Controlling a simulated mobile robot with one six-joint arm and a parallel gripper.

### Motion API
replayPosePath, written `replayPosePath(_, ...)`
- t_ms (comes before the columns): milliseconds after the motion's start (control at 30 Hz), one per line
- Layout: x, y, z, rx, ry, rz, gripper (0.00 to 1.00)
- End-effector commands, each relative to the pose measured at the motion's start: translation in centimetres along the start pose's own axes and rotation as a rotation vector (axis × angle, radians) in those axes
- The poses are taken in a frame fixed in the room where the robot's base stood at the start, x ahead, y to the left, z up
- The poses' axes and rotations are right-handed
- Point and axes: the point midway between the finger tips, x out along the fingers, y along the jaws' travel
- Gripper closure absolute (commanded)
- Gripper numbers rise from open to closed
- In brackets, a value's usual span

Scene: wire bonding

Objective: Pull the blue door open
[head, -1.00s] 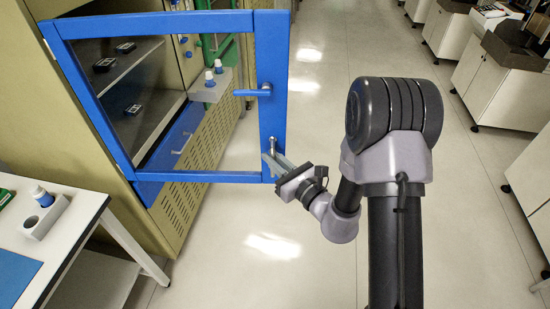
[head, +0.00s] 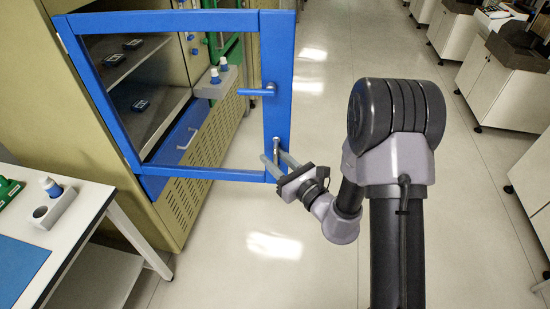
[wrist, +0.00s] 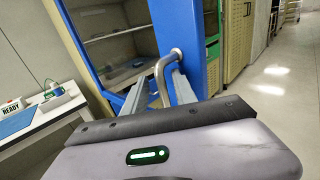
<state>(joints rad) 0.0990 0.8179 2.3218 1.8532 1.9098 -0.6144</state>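The blue door (head: 279,60), a blue frame around a clear pane, stands swung wide out from the beige cabinet (head: 180,215). A bent metal handle (head: 276,148) sits low on its free edge, and a blue lever (head: 258,91) is higher up. My gripper (head: 280,163) is at the metal handle with its two fingers spread apart. In the wrist view the metal handle (wrist: 160,75) lies between the fingers of my gripper (wrist: 160,92), with a gap visible beside it. Whether a finger touches the handle I cannot tell.
A white table (head: 92,205) with a grey holder (head: 55,210) and a blue mat (head: 18,270) stands at the left. Cabinet shelves hold small dark boxes (head: 140,105). White carts (head: 505,85) line the right side. The floor between is clear.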

Motion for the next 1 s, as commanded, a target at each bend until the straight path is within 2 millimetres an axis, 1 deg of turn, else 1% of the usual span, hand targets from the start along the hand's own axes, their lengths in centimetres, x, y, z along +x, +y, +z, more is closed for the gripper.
replayPosePath(133,-0.3,-0.1,0.0,0.001,0.001,-0.001,0.67)
replayPosePath(233,-1.5,-0.1,-0.1,0.001,0.003,-0.003,0.67)
replayPosePath(267,-2.1,-0.2,0.0,0.002,0.002,-0.004,0.67)
replayPosePath(367,-4.7,-0.2,-0.1,0.003,0.004,-0.007,0.67)
replayPosePath(467,-7.8,-0.3,-0.1,0.004,0.004,-0.008,0.67)
replayPosePath(500,-9.2,-0.2,0.0,0.005,0.002,-0.009,0.67)
replayPosePath(600,-12.4,-0.2,0.6,0.008,0.004,-0.010,0.67)
replayPosePath(700,-14.6,-0.2,1.0,0.009,0.003,-0.008,0.67)
replayPosePath(833,-16.7,-0.2,0.3,0.004,0.002,-0.006,0.67)
replayPosePath(900,-17.2,-0.1,0.2,0.002,0.000,-0.003,0.67)
replayPosePath(1000,-17.4,0.0,0.1,0.001,-0.001,0.000,0.67)
